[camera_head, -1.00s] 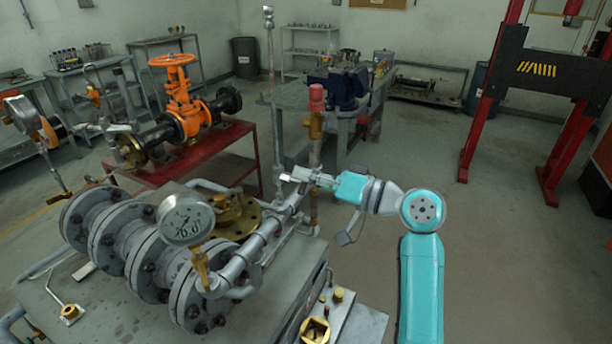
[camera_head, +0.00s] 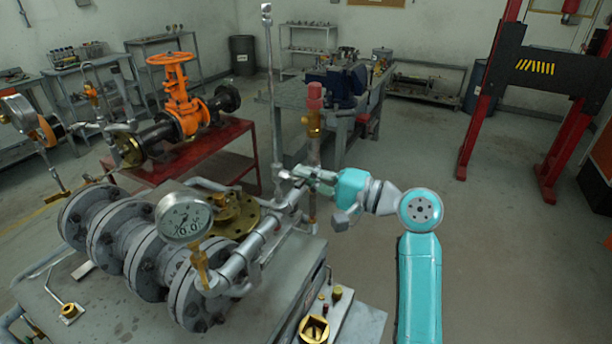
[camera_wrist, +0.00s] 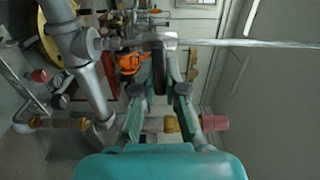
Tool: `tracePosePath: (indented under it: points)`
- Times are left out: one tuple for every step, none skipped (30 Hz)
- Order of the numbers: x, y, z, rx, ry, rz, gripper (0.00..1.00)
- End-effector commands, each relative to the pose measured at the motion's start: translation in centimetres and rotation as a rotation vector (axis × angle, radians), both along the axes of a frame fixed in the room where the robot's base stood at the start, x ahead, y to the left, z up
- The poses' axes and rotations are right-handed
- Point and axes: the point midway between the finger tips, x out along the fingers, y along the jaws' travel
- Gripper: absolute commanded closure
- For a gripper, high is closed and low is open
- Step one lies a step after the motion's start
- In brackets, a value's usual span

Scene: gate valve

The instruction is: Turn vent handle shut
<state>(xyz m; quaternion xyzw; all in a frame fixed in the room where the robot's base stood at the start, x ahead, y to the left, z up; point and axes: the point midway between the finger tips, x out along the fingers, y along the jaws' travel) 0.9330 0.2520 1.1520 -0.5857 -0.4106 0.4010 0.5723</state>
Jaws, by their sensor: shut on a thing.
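The vent handle (camera_wrist: 158,72) shows in the wrist view as a dark, narrow lever below a grey fitting (camera_wrist: 150,40). My gripper (camera_wrist: 160,76) has its two fingers on either side of the lever and is shut on it. In the head view my gripper (camera_head: 308,177) reaches left to the pipe end by the base of the tall thin vent pipe (camera_head: 272,100). The handle is mostly hidden there by the fingers, so its exact angle is hard to tell.
A vertical pipe with a red cap (camera_head: 315,95) stands close behind my gripper. A pressure gauge (camera_head: 184,215) and flanged pipes (camera_head: 105,235) are to the left. An orange gate valve (camera_head: 180,100) stands farther back. Floor on the right is open.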

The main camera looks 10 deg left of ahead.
Motion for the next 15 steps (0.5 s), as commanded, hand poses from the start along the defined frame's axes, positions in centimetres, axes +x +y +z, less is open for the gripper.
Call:
tracePosePath:
  points:
    - [0.06,-0.07,-0.10,0.003,0.012,-0.002,1.00]
    - [0.06,-0.07,-0.11,0.006,0.018,-0.002,1.00]
    - [0.06,-0.07,-0.11,0.008,0.025,-0.002,1.00]
    - [0.06,-0.07,-0.12,0.009,0.028,-0.002,1.00]
    - [0.06,-0.07,-0.13,0.010,0.030,-0.002,1.00]
    - [0.06,-0.07,-0.13,0.011,0.034,-0.002,1.00]
    - [0.06,-0.07,-0.13,0.012,0.035,-0.002,1.00]
    - [0.07,-0.07,-0.14,0.012,0.037,-0.002,1.00]
    - [0.06,-0.07,-0.14,0.013,0.038,-0.002,1.00]
    - [0.06,-0.07,-0.14,0.013,0.039,-0.002,1.00]
    - [0.07,-0.07,-0.14,0.013,0.039,-0.002,1.00]
    - [0.06,-0.07,-0.15,0.013,0.039,-0.002,1.00]
    - [0.06,-0.07,-0.15,0.013,0.039,-0.002,1.00]
    - [0.07,-0.07,-0.15,0.013,0.039,-0.002,1.00]
    - [0.07,-0.07,-0.15,0.013,0.039,-0.002,1.00]
